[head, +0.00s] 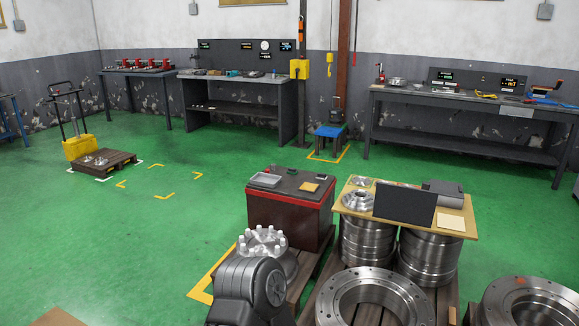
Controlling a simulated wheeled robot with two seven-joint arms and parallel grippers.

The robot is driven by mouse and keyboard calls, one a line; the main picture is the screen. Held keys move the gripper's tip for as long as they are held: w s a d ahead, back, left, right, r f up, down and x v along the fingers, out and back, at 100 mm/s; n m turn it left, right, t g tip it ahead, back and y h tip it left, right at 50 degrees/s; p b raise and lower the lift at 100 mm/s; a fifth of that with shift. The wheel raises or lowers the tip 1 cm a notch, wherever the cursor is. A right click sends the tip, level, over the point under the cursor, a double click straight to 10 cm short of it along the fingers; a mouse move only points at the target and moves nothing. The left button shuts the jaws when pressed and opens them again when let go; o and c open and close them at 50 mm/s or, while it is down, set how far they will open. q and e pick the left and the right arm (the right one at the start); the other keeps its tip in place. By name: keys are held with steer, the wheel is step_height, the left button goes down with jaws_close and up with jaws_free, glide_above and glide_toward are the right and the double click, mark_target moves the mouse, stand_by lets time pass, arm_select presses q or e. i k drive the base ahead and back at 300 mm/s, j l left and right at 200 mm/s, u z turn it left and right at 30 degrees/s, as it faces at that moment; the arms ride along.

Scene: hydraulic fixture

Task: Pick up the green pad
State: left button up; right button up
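I cannot make out a green pad in the head view; the floor is green, but no separate green pad stands out on it. Neither of my grippers is in view. The nearest work surfaces are a dark red box (285,222) with a black top and a wooden board (365,222) on steel cylinders. The box top carries a light grey tray (265,180), a small red piece and a flat tan-orange pad (310,187). The board carries a metal flange (358,200), a dark upright panel (404,205), a grey block (443,194) and a cream sheet (451,222).
A grey housing with a studded flange (262,242) stands in front of the box. Large steel rings (375,298) lie at the front right. Workbenches (470,99) line the walls. A pallet (104,164) and yellow cart sit at left.

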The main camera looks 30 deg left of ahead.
mark_target(291, 170)
steer(key=i+j, duration=0.2)
steer(key=j, duration=0.25)
steer(key=i+j, duration=0.2)
steer(key=j, duration=0.2)
steer(key=i+j+u, duration=0.1)
steer(key=i+j, duration=0.15)
steer(key=j, duration=0.2)
steer(key=i+j, duration=0.2)
steer(key=j, duration=0.2)
steer(key=i+j, duration=0.25)
steer(key=j, duration=0.15)
steer(key=i+j, duration=0.1)
steer(key=j, duration=0.25)
steer(key=i+j, duration=0.1)
steer(key=j, duration=0.3)
steer(key=i+j+u, duration=0.1)
steer(key=j, duration=0.25)
steer(key=i+j, duration=0.1)
steer(key=j, duration=0.25)
steer(key=i+j, duration=0.15)
steer(key=j, duration=0.25)
steer(key=i+j+u, duration=0.1)
steer(key=j, duration=0.25)
steer(key=z, duration=1.5)
steer(key=u, duration=1.7)
steer(key=j+u, duration=0.15)
steer(key=j, duration=0.15)
steer(key=i+j+u, duration=0.2)
steer(key=k+j, duration=0.05)
steer(key=j, duration=0.1)
